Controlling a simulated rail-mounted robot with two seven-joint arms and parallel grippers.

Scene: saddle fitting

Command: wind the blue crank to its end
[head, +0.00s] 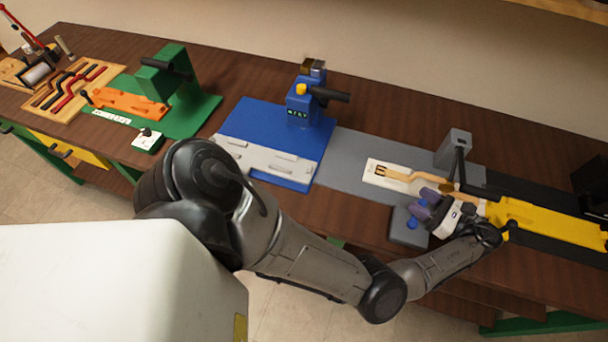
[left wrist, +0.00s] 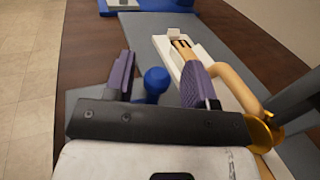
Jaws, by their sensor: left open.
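The blue crank shows as a round blue knob (head: 411,223) by a small grey block (head: 408,236) at the front of the right-hand grey station. In the left wrist view the blue knob (left wrist: 156,78) stands between the two purple fingers, with a gap to each side. My left gripper (head: 423,203) is open, with its fingers beside and partly over the crank; I cannot tell from the pictures whether it touches. The crank's lower part is hidden behind the gripper body. My right gripper is not in view.
A white plate with a tan part (head: 400,174) lies just behind the gripper, near a grey post (head: 454,146). A yellow slide (head: 545,222) on a black rail is to the right. A blue station (head: 270,135) and a green one (head: 190,105) stand left.

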